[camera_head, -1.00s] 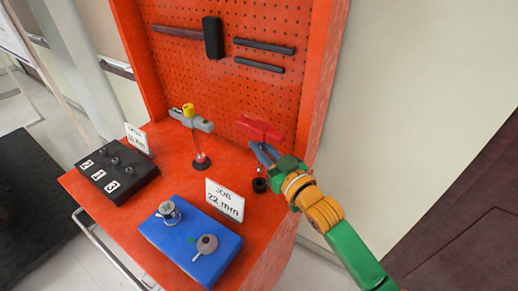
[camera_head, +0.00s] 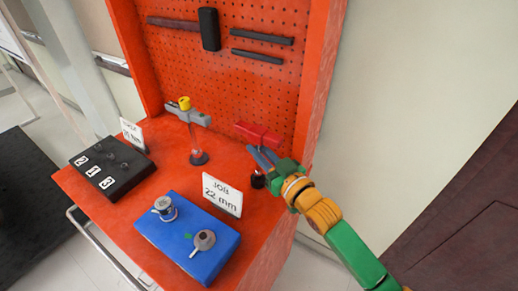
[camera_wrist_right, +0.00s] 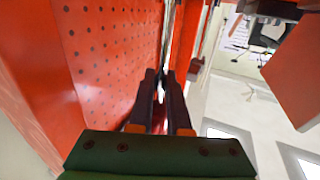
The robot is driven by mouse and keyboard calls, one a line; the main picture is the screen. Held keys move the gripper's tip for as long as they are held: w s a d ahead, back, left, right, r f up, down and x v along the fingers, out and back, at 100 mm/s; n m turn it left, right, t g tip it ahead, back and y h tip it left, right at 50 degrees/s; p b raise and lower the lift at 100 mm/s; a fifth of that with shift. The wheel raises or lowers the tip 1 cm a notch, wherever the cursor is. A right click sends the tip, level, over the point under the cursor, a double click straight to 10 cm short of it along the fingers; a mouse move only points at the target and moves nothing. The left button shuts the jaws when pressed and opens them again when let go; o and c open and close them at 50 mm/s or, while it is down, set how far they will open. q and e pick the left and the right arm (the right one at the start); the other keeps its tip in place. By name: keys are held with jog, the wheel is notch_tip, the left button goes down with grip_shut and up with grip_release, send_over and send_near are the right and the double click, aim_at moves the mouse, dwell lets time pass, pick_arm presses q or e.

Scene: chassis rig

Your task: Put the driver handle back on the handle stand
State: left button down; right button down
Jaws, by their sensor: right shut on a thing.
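The driver handle has a red crossbar (camera_head: 258,133) and stands upright in my right gripper (camera_head: 258,155), which is shut on its shaft below the bar. In the right wrist view my fingers (camera_wrist_right: 163,85) are closed together with a little red and bright metal between them. The black round cup (camera_head: 258,181), which looks like the handle stand, is directly below the handle. My fingers partly cover it, and I cannot tell whether the shaft's lower end is inside it. My left gripper is not in view.
A grey tool with a yellow knob (camera_head: 190,112) stands on a post to the left. A job sign (camera_head: 222,195) and blue block (camera_head: 190,245) are in front; a black numbered block (camera_head: 112,168) is at the left. The orange pegboard (camera_head: 265,85) rises close behind.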

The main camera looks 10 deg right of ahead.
jog(key=shift+f+b, duration=0.55)
jog(key=shift+f, duration=0.3)
jog(key=c, duration=0.8)
grip_release()
